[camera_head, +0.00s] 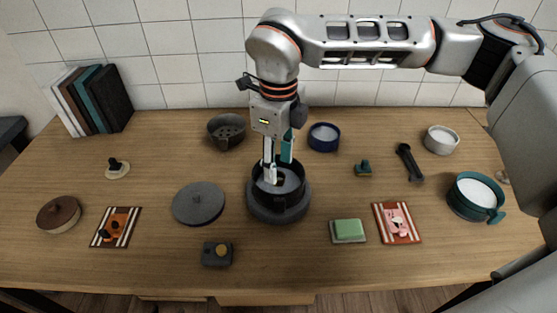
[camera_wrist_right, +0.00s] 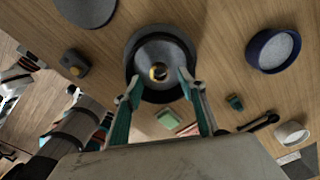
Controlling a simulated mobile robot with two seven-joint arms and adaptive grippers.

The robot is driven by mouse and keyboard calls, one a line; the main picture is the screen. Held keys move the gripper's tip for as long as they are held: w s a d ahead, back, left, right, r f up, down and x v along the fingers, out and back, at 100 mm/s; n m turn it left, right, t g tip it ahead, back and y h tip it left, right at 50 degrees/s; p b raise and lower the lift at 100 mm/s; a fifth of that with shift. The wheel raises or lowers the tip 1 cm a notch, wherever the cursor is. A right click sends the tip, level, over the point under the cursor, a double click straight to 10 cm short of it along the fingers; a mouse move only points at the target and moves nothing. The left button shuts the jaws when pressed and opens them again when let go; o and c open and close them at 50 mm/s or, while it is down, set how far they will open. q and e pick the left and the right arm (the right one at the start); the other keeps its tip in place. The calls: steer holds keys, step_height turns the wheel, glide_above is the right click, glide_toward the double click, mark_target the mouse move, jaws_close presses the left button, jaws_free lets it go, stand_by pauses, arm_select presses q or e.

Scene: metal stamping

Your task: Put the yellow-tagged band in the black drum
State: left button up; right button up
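The black drum (camera_head: 296,193) stands near the middle of the table on a round dark base, its top open. My right gripper (camera_head: 278,165) points straight down into the drum's mouth. Whether the piece touches the drum's floor cannot be told.
A round grey lid (camera_head: 198,204) lies left of the drum. A dark block with a yellow disc (camera_head: 217,254) lies in front. A colander (camera_head: 226,131) and a blue bowl (camera_head: 323,137) stand behind. A green block (camera_head: 347,231) and a striped mat (camera_head: 413,235) lie to the right.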

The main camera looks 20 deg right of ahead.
step_height(320, 180, up, 12)
stand_by(0.8)
steer(key=shift+s, duration=0.1)
stand_by(0.4)
